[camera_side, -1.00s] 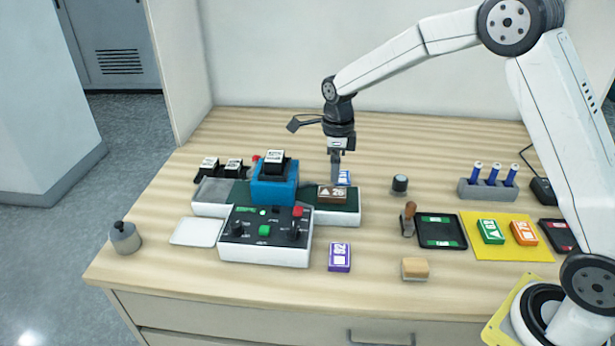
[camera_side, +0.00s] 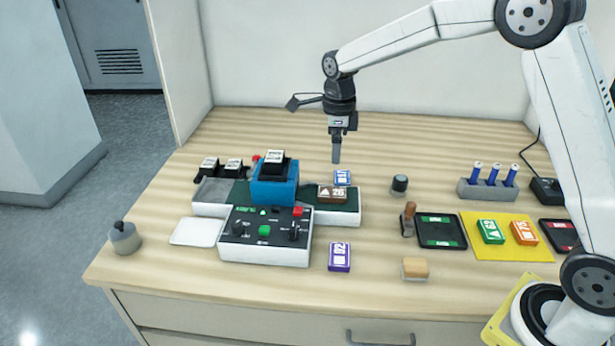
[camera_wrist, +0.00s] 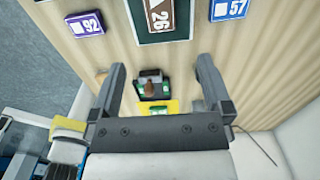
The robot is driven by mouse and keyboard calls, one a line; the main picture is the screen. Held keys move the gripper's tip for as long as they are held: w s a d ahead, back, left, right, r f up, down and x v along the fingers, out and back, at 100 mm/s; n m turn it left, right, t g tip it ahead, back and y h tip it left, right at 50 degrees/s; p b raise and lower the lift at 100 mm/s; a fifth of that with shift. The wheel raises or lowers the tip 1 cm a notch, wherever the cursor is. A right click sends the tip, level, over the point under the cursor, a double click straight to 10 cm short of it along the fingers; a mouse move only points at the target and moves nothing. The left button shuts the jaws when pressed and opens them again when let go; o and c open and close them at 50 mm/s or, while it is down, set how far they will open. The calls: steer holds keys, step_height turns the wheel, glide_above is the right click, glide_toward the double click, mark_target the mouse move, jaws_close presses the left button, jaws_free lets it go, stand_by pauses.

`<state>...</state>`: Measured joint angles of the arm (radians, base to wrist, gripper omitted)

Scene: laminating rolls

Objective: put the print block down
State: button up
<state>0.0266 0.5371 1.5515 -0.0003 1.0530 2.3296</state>
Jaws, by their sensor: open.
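The brown print block (camera_side: 332,194), marked 26, lies flat on the dark green bed (camera_side: 350,200) at the right end of the machine. It also shows at the top of the wrist view (camera_wrist: 158,15), in line with the gap between my fingers. A blue block (camera_side: 342,178), marked 57, lies on the table just behind the bed. A purple block (camera_side: 339,257), marked 92, lies on the table in front of it. My gripper (camera_side: 336,158) is open and empty, pointing down above the brown block and apart from it. Both fingers show in the wrist view (camera_wrist: 162,72).
The machine's blue press head (camera_side: 274,186) stands left of the brown block, behind a control box (camera_side: 265,238). A dark round knob (camera_side: 400,184) and a wood-handled stamp (camera_side: 408,218) stand to the right. Green and orange blocks lie on a yellow mat (camera_side: 480,246). The back table is clear.

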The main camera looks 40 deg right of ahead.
steer(key=shift+s, duration=0.1)
steer(key=s+f+n+t, duration=0.1)
steer(key=s+f+n, duration=0.2)
steer(key=s+n, duration=0.7)
steer(key=s+a+f+n+t, duration=0.1)
steer(key=s+f+n, duration=0.2)
steer(key=s+n, duration=0.8)
steer(key=shift+s+a+f+n+t, duration=0.15)
steer(key=shift+s+n+t, duration=0.15)
steer(key=shift+n, duration=2.7)
